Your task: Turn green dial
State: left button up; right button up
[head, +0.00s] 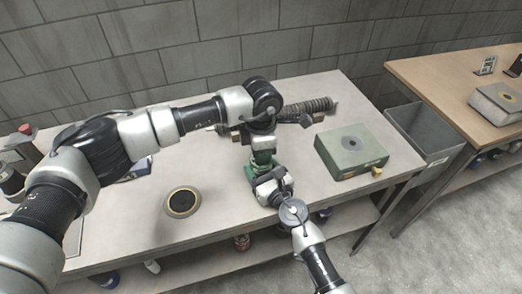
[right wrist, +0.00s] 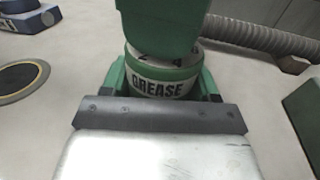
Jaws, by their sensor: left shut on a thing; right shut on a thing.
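A small container with a green upper part and a white band reading "GREASE" (right wrist: 162,84) shows in the right wrist view, with dark numbers just above the band. My right gripper (right wrist: 160,88) has green fingers on both sides of it and is shut on it. My left gripper (head: 262,159) points down from above, shut on the upper part. A green block, seemingly its finger, covers most of the top in the right wrist view. In the head view the two grippers meet at the table's middle, and the dial is mostly hidden between them.
A ribbed mesh tube (head: 307,107) lies behind on blocks. A green box with a dark disc (head: 351,154) stands to the right, a round black-and-tan disc (head: 182,202) to the left. A grey bin (head: 424,132) is beyond the table's right end. The front middle-left table is clear.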

pick_arm(q)
jog(key=n, duration=0.5)
jog(key=shift+n, duration=0.3)
jog(key=n, duration=0.5)
jog(key=shift+w, duration=0.1)
jog(key=n, duration=0.5)
jog(key=shift+a+n, duration=0.1)
jog(key=shift+n, duration=0.3)
jog(key=n, duration=0.5)
pick_arm(e)
jog(key=shift+f, duration=0.1)
pick_arm(q)
jog(key=shift+n, duration=0.4)
jog(key=o, duration=0.9)
jog(key=shift+o, duration=0.2)
notch_tip(320, 180, up, 12)
